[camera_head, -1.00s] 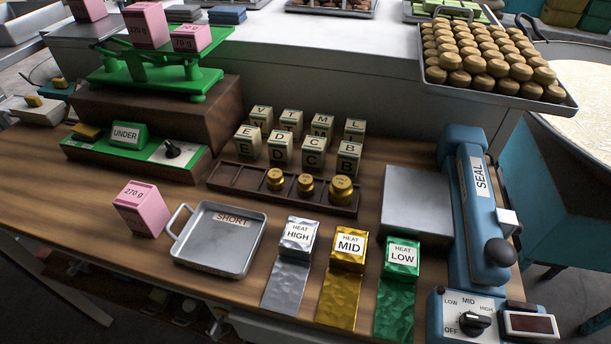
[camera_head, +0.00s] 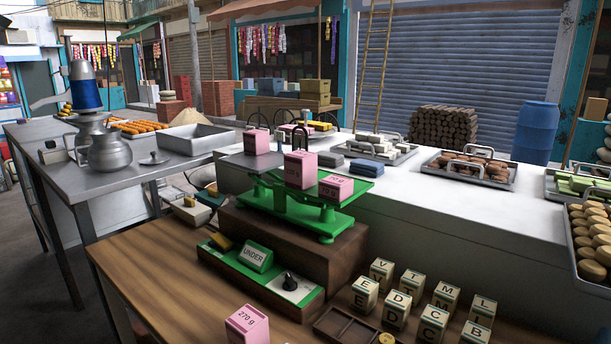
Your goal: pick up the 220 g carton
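My gripper is not in view. Three pink cartons are on the green balance scale (camera_head: 312,224): one on the left pan (camera_head: 256,141), a taller-looking one in the middle (camera_head: 300,169), and one at the right pan (camera_head: 336,188). Their labels are too small to read surely; the middle one appeared to end in "20 g" a second ago. Another pink carton (camera_head: 247,325), labelled 270 g, is on the wooden bench at the bottom edge, partly cut off.
The scale stands on a brown block (camera_head: 340,262) behind a green UNDER panel (camera_head: 256,257). Lettered blocks (camera_head: 397,307) stand to the right. Trays of goods (camera_head: 470,168) line the white counter (camera_head: 430,215). A metal table (camera_head: 125,180) with pots is left.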

